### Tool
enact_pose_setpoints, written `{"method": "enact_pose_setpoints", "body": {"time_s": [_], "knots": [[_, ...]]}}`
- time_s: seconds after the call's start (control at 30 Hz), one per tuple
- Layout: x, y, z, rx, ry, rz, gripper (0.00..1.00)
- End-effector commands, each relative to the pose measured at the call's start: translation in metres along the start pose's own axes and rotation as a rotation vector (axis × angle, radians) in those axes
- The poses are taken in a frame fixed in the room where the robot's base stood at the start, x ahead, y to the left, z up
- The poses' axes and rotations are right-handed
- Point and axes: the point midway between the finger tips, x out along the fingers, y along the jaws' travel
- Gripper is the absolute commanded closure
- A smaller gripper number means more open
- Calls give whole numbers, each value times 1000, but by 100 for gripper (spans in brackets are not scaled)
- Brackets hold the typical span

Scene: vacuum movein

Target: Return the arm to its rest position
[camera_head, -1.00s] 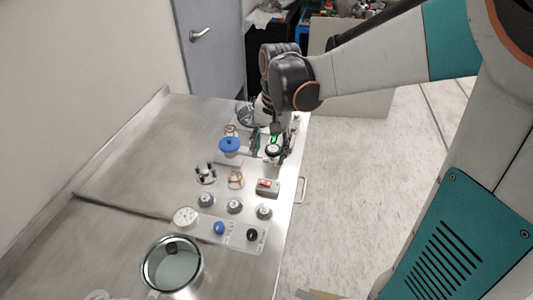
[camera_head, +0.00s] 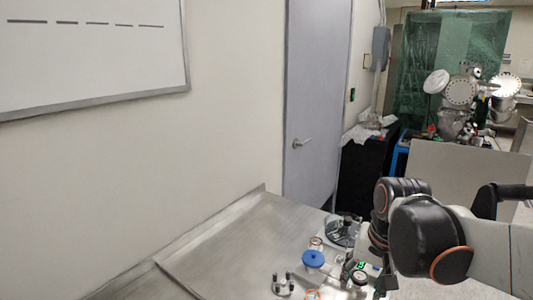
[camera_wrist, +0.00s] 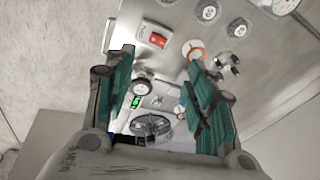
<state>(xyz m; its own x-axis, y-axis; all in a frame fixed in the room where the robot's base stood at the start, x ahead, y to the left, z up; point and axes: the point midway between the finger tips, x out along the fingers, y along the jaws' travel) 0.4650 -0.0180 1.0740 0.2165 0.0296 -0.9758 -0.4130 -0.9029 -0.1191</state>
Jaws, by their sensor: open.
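My gripper (camera_wrist: 160,62) is open, with its green-padded fingers spread over the metal table. Nothing is held between them. In the wrist view, a gauge with a green lit display (camera_wrist: 136,102) and a round dial (camera_wrist: 143,88) shows between the fingers. In the head view, my arm comes in from the lower right, bent down to the table, and my gripper (camera_head: 367,275) is partly hidden at the bottom edge, beside the green display. I cannot tell whether a finger touches the gauge.
The steel table (camera_head: 225,255) holds a blue-capped part (camera_head: 313,258), a knobbed fitting (camera_head: 283,285) and a red switch box (camera_wrist: 154,36). A wall runs along the left. A grey door (camera_head: 316,110) and a pale panel (camera_head: 460,175) stand behind.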

Motion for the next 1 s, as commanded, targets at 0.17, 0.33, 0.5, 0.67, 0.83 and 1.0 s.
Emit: {"method": "enact_pose_setpoints", "body": {"time_s": [0.17,0.33,0.5,0.67,0.83,1.0], "knots": [[-18,5,25,-108,94,-25,50],[-30,10,47,-209,185,-43,50],[-37,16,68,-310,276,-55,50],[-40,20,83,-388,350,-59,50],[-40,22,91,-434,394,-60,50],[-40,23,92,-443,402,-60,50]]}}
